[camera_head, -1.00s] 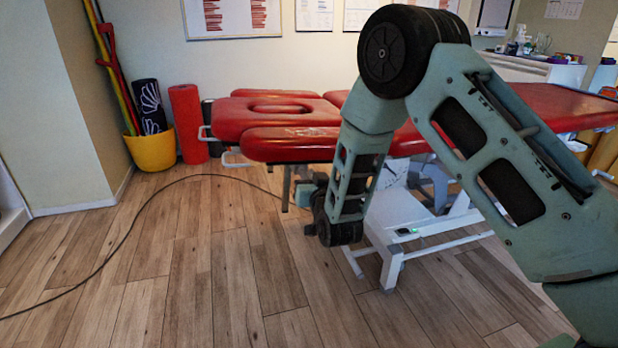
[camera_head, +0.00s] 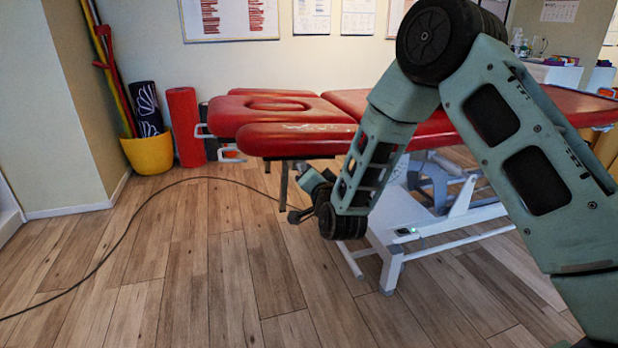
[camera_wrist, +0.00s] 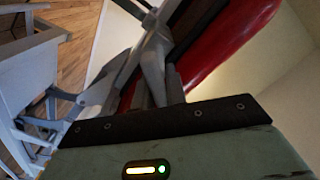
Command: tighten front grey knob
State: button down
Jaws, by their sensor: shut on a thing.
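The red treatment table (camera_head: 298,138) stands in the middle of the head view, with its headrest end to the left. My gripper (camera_head: 306,180) is below the front edge of that end, beside a table leg, and is shut on the front grey knob. The knob is hidden in the head view by the gripper and wrist. In the wrist view my gripper (camera_wrist: 156,55) reaches up to grey metal parts under the red padding (camera_wrist: 225,45). The knob cannot be clearly told apart from the fingers there.
The white base frame (camera_head: 392,262) of the table stands right of my wrist. A black cable (camera_head: 135,225) runs across the wooden floor. A yellow bucket (camera_head: 148,153) and a red roll (camera_head: 185,125) stand by the wall. The floor at front left is otherwise clear.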

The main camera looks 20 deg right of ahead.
jog(key=shift+s+f+m+b, duration=0.15)
jog(key=shift+m+b, duration=0.35)
jog(key=shift+m, duration=1.1)
jog(key=shift+w+f+m+b, duration=0.1)
jog(key=shift+f+m+b, duration=0.3)
jog(key=shift+m, duration=1.2)
jog(key=shift+s+f+m+b, duration=0.1)
jog(key=shift+m+b, duration=0.5)
jog(key=shift+m, duration=1)
jog(key=c, duration=1.5)
grip_release()
jog(key=shift+o, duration=0.2)
jog(key=shift+r, duration=0.1)
jog(key=shift+d, duration=0.1)
jog(key=s+p, duration=0.7)
jog(key=s, duration=1)
jog(key=shift+s, duration=0.1)
